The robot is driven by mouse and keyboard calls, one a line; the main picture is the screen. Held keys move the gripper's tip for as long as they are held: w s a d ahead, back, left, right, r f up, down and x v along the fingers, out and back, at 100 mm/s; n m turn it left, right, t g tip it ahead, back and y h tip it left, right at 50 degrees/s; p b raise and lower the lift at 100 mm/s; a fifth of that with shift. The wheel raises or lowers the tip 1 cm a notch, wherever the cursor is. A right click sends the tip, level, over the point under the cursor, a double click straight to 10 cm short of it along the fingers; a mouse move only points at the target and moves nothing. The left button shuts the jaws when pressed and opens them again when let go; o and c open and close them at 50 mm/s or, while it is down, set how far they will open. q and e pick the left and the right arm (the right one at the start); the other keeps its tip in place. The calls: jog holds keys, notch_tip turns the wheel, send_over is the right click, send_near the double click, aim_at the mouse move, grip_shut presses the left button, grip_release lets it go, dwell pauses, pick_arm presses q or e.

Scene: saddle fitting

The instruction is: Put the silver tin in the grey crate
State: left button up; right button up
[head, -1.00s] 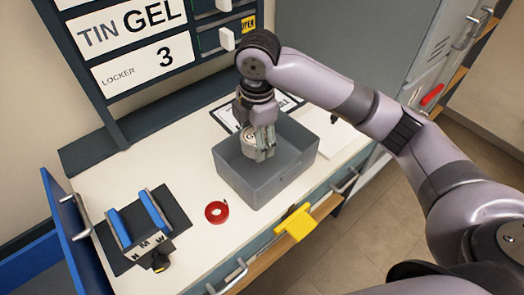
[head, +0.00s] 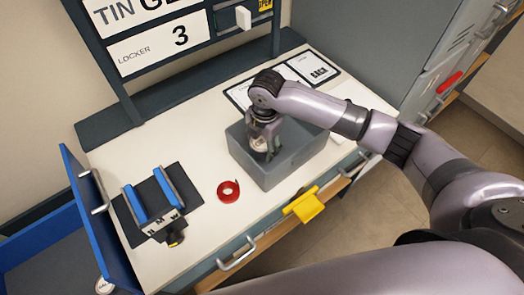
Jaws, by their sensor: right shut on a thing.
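The grey crate (head: 288,165) stands on the white bench top, right of the middle of the head view. My right gripper (head: 265,152) reaches down into the crate's opening from above. It is shut on the silver tin (head: 259,144), a small round tin with a pale top, which shows partly between the fingers. The tin is inside the crate's outline, below or near rim level; whether it touches the crate floor is hidden. My left gripper is not in view.
A red tape roll (head: 228,191) lies left of the crate. A stand with blue-padded bars (head: 150,200) sits on a dark mat at left. A yellow tag (head: 304,205) hangs at the bench's front edge. Signs (head: 313,68) lie behind the crate. A blue drawer (head: 85,200) is at far left.

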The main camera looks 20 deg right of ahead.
aim_at(263, 142)
notch_tip(263, 142, down, 5)
jog(key=shift+r, duration=0.1)
jog(key=shift+f, duration=0.2)
jog(key=shift+f, duration=0.2)
jog(key=o, duration=1.3)
jog(key=r, duration=1.2)
jog(key=shift+s+d+r+b, duration=0.2)
jog(key=shift+s+d+b, duration=0.05)
jog(key=shift+s+b, duration=0.1)
